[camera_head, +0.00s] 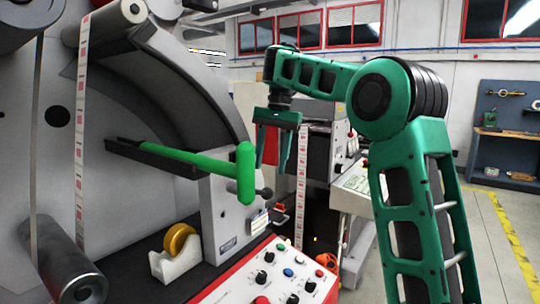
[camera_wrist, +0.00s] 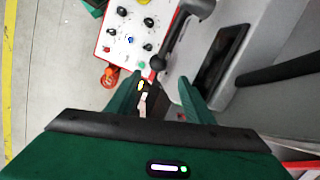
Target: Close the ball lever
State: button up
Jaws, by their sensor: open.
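The ball lever (camera_wrist: 182,33) shows in the wrist view as a dark grey arm ending in a black ball (camera_wrist: 157,63). The ball lies just beyond the gap between my fingertips, apart from them as far as I can tell. In the head view, the ball (camera_head: 266,192) shows beside the green T-shaped handle (camera_head: 245,172), which hides most of the lever. My gripper (camera_head: 270,168) is open and empty, pointing down behind and to the right of the green handle. Its two green fingers (camera_wrist: 159,82) also show in the wrist view.
A red-edged control panel (camera_head: 320,271) with knobs and buttons lies below. A white tape dispenser (camera_head: 172,264) with yellow tape stands left of it. The big grey machine (camera_head: 130,215) fills the left. Another machine stands behind my gripper; open floor lies right.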

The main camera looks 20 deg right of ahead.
jog(key=shift+w+d+r, duration=0.1)
jog(key=shift+d+r, duration=0.1)
jog(key=shift+r, duration=1.2)
jog(key=s+d+f+h, duration=0.1)
jog(key=s+d+f, duration=0.4)
jog(key=s, duration=0.5)
jog(key=s+d+f+h, duration=0.2)
jog(key=s+d+f, duration=0.2)
jog(key=s+d, duration=0.4)
jog(key=s+f+n, duration=0.1)
jog(key=s+f, duration=0.7)
jog(key=s, duration=0.3)
jog(key=s+a+f+y, duration=0.1)
jog(key=s+f, duration=0.7)
jog(key=s, duration=0.3)
jog(key=shift+s+a+n, duration=0.2)
jog(key=shift+s+n, duration=0.2)
